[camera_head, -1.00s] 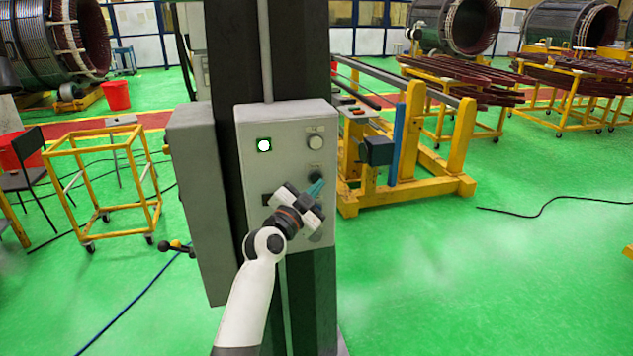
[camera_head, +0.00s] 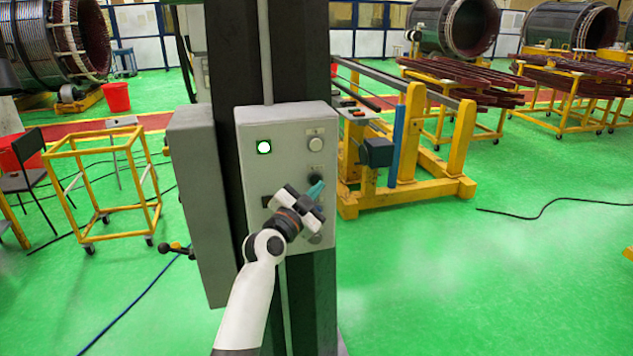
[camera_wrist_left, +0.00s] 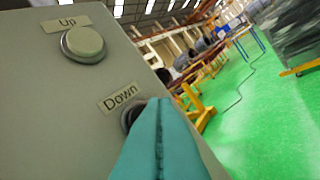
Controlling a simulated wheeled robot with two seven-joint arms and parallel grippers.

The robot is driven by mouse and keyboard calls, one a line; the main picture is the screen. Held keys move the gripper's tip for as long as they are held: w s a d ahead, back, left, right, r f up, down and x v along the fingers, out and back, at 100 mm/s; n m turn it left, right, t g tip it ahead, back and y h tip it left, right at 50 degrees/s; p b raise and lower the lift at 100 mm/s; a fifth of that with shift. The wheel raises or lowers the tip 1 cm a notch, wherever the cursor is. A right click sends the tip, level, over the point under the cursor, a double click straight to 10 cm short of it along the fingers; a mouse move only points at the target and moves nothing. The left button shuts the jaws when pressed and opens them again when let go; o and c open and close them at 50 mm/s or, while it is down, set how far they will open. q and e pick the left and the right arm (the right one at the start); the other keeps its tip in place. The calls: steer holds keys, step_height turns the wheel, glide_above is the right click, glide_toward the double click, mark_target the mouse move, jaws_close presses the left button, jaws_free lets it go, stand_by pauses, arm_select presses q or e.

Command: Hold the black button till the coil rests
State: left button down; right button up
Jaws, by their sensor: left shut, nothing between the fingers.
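The grey control box (camera_head: 286,125) is on a dark column in the head view. The black button (camera_head: 316,179) sits on its front, below a pale round button (camera_head: 315,144). In the left wrist view the black button (camera_wrist_left: 131,114) is under a "Down" label and mostly hidden behind the teal fingertips. My left gripper (camera_head: 316,189) is shut and empty, its tips at the black button; whether they press it in is hidden. The pale button (camera_wrist_left: 84,43) is labelled "Up". I cannot make out a coil that I am sure is the task's. My right gripper is out of view.
A lit white-green indicator (camera_head: 264,147) is on the box. A yellow frame stand (camera_head: 415,180) is behind at right, and a yellow cart (camera_head: 102,180) is at left. Large cylindrical stators (camera_head: 455,25) stand at the back. The green floor at right is mostly clear.

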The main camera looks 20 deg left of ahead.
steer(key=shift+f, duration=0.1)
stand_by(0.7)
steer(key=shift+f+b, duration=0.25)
steer(key=shift+b, duration=0.1)
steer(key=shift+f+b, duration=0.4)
stand_by(0.6)
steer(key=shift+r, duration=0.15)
stand_by(4.8)
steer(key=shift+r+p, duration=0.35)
steer(key=shift+p, duration=0.15)
